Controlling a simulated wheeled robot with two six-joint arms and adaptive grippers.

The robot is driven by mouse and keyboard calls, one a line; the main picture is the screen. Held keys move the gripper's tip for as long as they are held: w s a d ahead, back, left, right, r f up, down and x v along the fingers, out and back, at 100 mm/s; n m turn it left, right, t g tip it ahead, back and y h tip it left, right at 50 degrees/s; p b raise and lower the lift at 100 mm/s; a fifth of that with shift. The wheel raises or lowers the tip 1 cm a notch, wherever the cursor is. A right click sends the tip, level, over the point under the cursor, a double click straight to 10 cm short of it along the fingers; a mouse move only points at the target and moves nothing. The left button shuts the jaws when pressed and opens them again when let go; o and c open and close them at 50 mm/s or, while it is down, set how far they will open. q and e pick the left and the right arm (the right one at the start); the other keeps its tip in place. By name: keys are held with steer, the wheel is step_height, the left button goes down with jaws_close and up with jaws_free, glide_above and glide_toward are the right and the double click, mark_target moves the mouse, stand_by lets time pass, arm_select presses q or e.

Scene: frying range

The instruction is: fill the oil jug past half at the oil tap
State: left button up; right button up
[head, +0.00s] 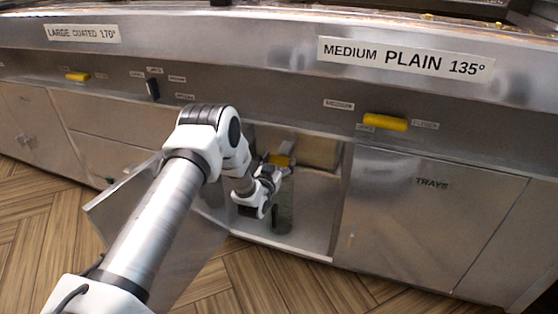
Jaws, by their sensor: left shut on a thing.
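My left gripper (279,173) reaches into an open cabinet bay under the counter. It is shut at the top of a dark grey-green, see-through cylinder that looks like the oil jug (284,212). The jug stands upright, close to the bay floor, and is partly hidden by the gripper; its oil level cannot be made out. A yellow part (284,152), perhaps of the oil tap, shows just above the gripper; the spout cannot be made out. A yellow lever (385,122) sits on the panel above, near a "MEDIUM" label. My right gripper is not in view.
The open cabinet door (184,262) stands out at the left of the bay, behind my left arm. A closed "TRAYS" door (425,215) is to the right. Another yellow lever (77,76) is on the panel far left. The wooden floor in front is clear.

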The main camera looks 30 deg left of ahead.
arm_select(q)
steer(key=m+p, duration=0.3)
steer(key=shift+d+r, duration=0.1)
steer(key=shift+r, duration=0.1)
steer(key=shift+f+m+p, duration=0.15)
steer(key=shift+m+p, duration=0.85)
steer(key=shift+m, duration=0.6)
steer(key=o, duration=1.1)
steer(key=shift+d+f, duration=0.1)
steer(key=v, duration=1.2)
